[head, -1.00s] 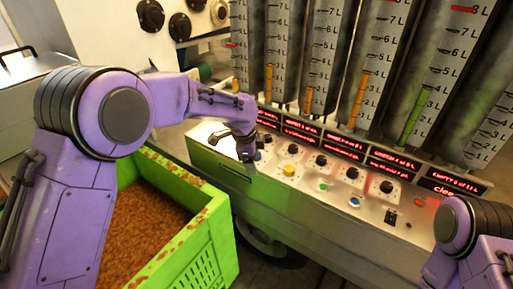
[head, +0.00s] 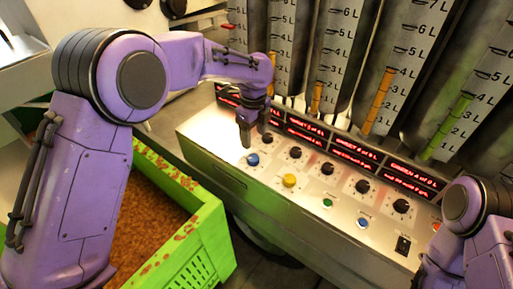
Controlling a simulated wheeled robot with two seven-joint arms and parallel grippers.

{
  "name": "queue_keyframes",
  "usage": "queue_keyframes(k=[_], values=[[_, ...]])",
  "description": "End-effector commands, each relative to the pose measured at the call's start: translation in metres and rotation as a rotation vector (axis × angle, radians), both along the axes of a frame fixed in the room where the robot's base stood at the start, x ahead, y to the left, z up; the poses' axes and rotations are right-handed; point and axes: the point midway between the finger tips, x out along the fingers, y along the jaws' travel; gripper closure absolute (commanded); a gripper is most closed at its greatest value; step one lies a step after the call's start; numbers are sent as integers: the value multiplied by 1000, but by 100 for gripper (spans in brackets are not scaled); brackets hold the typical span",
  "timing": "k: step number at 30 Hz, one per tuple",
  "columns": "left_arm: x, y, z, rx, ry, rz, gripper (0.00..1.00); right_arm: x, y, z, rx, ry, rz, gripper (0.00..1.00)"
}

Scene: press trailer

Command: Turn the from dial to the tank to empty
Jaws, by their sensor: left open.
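A sloped metal control panel (head: 300,207) carries a row of black dials: one beside my gripper (head: 267,139), then others to the right (head: 295,152), (head: 327,168), (head: 362,186), (head: 400,206). Their labels are too small to read, so I cannot tell which is the from dial. My left gripper (head: 245,143) points down over the panel's left end, just left of the leftmost visible dial. It is open, with nothing seen between its fingers; contact with the dial is unclear. Tall gauge tanks (head: 340,50) stand behind, with orange columns and a green one (head: 447,128). My right gripper is out of view.
Below the dials are a blue button (head: 252,160), a yellow one (head: 289,180), a green one (head: 327,202), another blue one (head: 363,223) and a black switch (head: 402,245). Red displays (head: 345,150) run behind the dials. A green crate (head: 205,215) of brown granules stands left of the panel.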

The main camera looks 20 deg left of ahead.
Motion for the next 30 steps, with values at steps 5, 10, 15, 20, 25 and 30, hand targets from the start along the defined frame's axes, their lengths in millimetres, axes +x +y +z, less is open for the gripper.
queue_keyframes(k=[5,10,15,20,25,30], values=[[-2,2,-39,3,5,2,33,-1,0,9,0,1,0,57],[-2,1,-73,1,4,1,33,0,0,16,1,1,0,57],[-1,0,-89,0,0,0,33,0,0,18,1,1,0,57],[-1,0,-91,0,0,0,33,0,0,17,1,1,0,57],[-1,0,-91,0,0,0,59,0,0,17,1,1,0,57],[-1,0,-91,0,0,0,89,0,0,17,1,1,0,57]])
